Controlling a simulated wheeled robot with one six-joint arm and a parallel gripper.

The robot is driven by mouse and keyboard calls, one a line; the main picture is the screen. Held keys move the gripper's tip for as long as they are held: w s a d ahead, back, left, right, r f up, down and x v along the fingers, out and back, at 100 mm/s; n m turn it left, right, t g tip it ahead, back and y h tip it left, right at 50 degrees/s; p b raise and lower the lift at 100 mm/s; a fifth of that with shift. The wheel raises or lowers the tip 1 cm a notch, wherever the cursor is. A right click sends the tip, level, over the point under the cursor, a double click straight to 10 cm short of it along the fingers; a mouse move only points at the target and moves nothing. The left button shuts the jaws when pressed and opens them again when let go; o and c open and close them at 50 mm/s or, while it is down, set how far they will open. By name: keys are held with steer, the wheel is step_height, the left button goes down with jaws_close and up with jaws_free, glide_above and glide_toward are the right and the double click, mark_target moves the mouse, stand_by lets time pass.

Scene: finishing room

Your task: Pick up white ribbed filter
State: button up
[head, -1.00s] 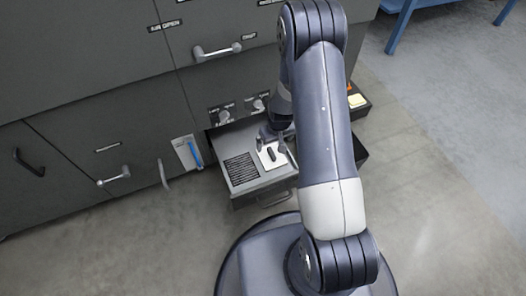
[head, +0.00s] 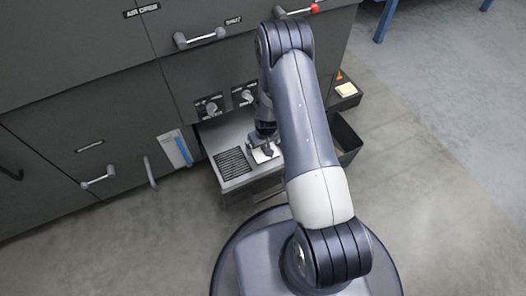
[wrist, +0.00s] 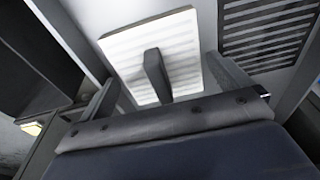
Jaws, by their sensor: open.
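The white ribbed filter (wrist: 180,38) lies flat in the open drawer, with a dark upright handle (wrist: 155,74) at its middle. It also shows as a small white square (head: 267,156) in the head view, partly covered by my gripper. My gripper (wrist: 162,72) is open right over the filter, one finger on each side of the handle. Gaps show between the fingers and the handle, and nothing is held. In the head view my gripper (head: 263,141) points down into the drawer. The fingertips' exact height above the filter is hard to tell.
The open grey drawer (head: 236,187) has a dark slatted grille (head: 232,163) left of the filter. Dark cabinet fronts with knobs (head: 211,107) and handles stand behind. A black bin (head: 349,137) and a box with a pale block (head: 346,90) lie right.

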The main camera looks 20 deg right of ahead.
steer(key=shift+c, duration=0.4)
steer(key=c, duration=0.7)
